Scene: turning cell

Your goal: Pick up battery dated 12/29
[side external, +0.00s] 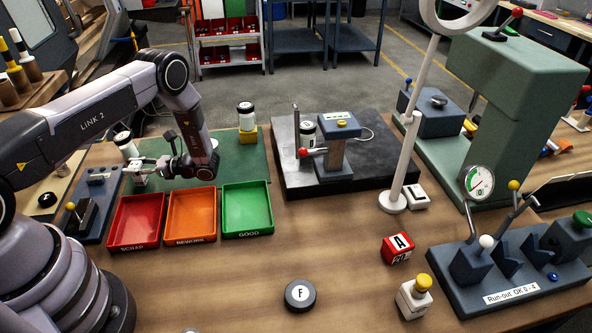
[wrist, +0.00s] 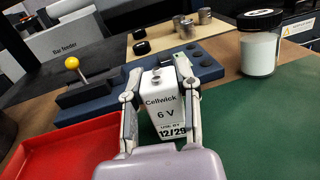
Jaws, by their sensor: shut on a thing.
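The battery (wrist: 165,103) is a white block marked "Cellwick 6 V" and "USE BY 12/29" in the wrist view. My gripper (wrist: 158,90) is shut on it, with one finger against each side. Its printed face is toward the wrist camera and a small terminal shows on top. In the side external view my gripper (side external: 143,166) is at the left end of the green mat, behind the red tray. The battery is small and mostly hidden there. I cannot tell whether its base touches the surface.
The red scrap tray (side external: 137,240), orange rework tray (side external: 191,237) and green good tray (side external: 249,231) stand in front of the green mat (side external: 236,174). A black-lidded jar (wrist: 260,50) stands close to the right of the battery. A blue fixture (wrist: 205,72) is just behind it.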

